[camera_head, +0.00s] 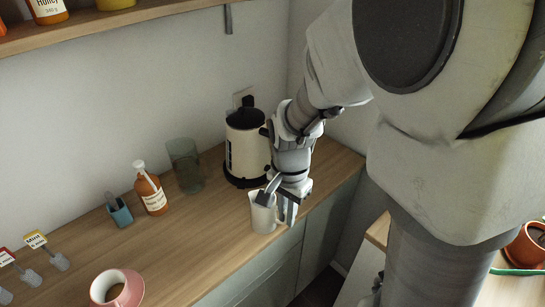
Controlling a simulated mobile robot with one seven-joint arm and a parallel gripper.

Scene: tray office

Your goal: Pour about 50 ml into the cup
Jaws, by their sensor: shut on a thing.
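A white jug or mug (262,217) stands upright at the front edge of the wooden counter. My gripper (277,204) comes down on its right side and is shut on it, with the fingers at its rim or handle. The fingers hide part of that side, and I cannot see what is inside. A pink cup (126,294) with a pale rim sits at the bottom left, apart from my gripper and partly cut by the frame edge. A cream kettle (246,150) with a black lid and base stands behind my gripper.
A glass (185,167), an orange bottle (151,194) and a small blue container (120,214) stand along the wall. Several labelled tags (36,240) are at the left. A shelf (110,22) hangs above. The counter (195,240) between the pink cup and white vessel is clear.

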